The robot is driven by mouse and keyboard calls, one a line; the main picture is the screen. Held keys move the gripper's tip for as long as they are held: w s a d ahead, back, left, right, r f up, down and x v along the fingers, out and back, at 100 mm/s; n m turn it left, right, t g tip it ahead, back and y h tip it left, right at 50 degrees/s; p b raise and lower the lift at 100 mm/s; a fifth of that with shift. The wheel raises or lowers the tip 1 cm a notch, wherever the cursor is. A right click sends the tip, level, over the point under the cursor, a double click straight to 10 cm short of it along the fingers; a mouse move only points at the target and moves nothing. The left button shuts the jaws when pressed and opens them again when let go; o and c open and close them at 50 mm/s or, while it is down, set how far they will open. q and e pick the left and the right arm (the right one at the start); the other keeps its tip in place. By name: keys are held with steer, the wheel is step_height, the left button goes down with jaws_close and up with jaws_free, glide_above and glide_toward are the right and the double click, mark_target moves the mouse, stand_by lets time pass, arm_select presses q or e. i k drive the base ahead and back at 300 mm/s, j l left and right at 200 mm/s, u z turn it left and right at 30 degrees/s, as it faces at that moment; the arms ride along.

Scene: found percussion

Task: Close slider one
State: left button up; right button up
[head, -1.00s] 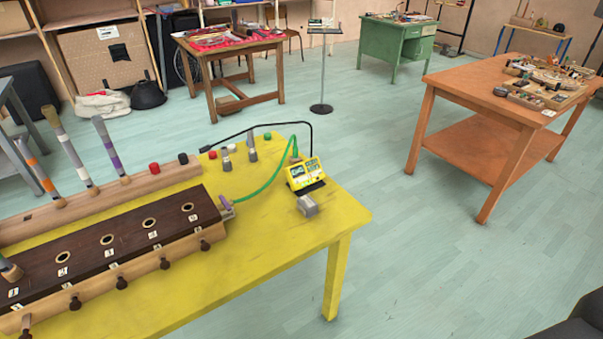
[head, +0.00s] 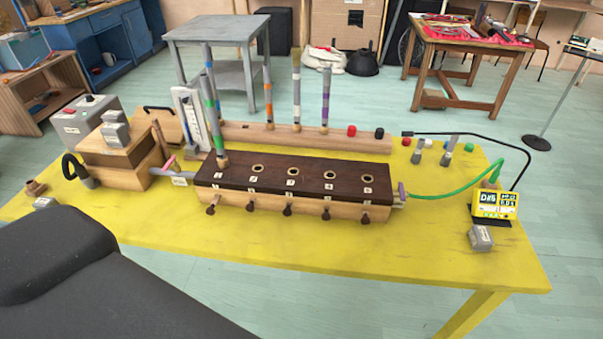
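A wooden chest with a dark top (head: 310,168) stands on the yellow table, with a row of slider knobs along its front. Slider one (head: 211,208) is the leftmost knob; it sticks out farther on a lighter stem than the other slider knobs (head: 288,209), which sit close to the front. A pipe with green and grey bands (head: 213,110) stands upright in the leftmost hole. The other holes (head: 292,171) in the top are empty. Neither of my grippers is in view.
The yellow table (head: 400,260) is clear in front of the chest. A wooden rail (head: 350,143) with upright pipes stands behind it. A bellows-like wooden box (head: 120,170) is at left, a yellow meter (head: 494,205) at right. A dark part of me covers the near left.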

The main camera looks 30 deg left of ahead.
mark_target(210, 211)
steer(key=u, duration=1.6)
steer(key=i+j+z, duration=0.1)
steer(key=j+z, duration=0.25)
steer(key=j, duration=0.5)
steer(key=j+z, duration=0.35)
steer(key=j, duration=0.55)
steer(key=k+j+z, duration=0.15)
steer(key=j+z, duration=0.2)
steer(key=j, duration=0.5)
steer(key=i, duration=0.4)
